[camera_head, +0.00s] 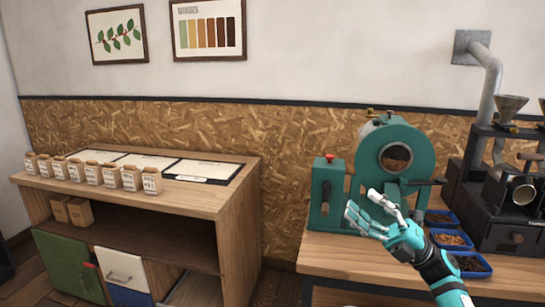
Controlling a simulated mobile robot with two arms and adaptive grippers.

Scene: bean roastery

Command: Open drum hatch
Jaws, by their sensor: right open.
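The green roasting drum machine (418,142) stands on the wooden table at the right. Its round front opening (396,158) shows brown inside; whether a hatch covers it I cannot tell. My right gripper (360,208) is open and empty, in front of the machine's lower part and below the round opening. It hides part of the machine's base. A green box with a red knob and a dark handle (327,190) stands left of the drum. My left gripper is not in view.
Blue trays of beans (451,240) lie right of my gripper. A dark machine with a pipe (497,185) stands at the far right. A wooden shelf unit (215,195) with several paper bags (110,176) is at the left. The table's front left part (335,250) is clear.

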